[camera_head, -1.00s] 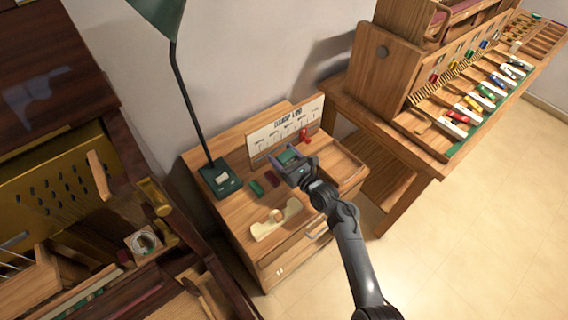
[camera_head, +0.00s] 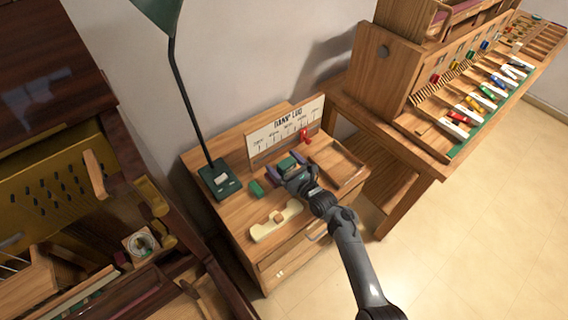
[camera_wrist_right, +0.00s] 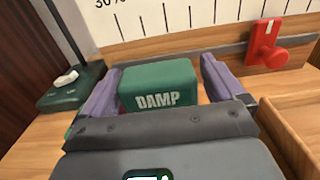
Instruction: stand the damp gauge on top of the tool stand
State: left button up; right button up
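A green block marked DAMP (camera_wrist_right: 160,88) stands on the desk; in the head view it is a small green patch (camera_head: 286,165). My right gripper (camera_head: 283,168) is around it, one purple finger on each side. In the wrist view the fingers (camera_wrist_right: 160,82) are apart, with a gap at the block's right; contact on the left is unclear. A round dial (camera_head: 141,243), possibly the damp gauge, sits in the dark piano case at left. A cream cradle-like piece (camera_head: 268,230) with a small wooden block lies on the desk front; I cannot tell whether it is the tool stand.
A DAMP LOG board (camera_head: 285,130) with a red slider (camera_head: 304,136) stands behind the gripper. A lamp base (camera_head: 219,180) and a small green block (camera_head: 257,188) are to its left. A shallow wooden tray (camera_head: 345,165) is at right. A key-filled bench (camera_head: 470,105) stands beyond.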

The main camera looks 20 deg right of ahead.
jog(key=shift+r, duration=0.2)
jog(key=shift+s+d, duration=0.1)
jog(key=shift+s, duration=0.2)
jog(key=p+v, duration=0.3)
jog(key=v, duration=0.8)
jog(key=shift+s, duration=0.15)
jog(key=shift+s+r, duration=0.1)
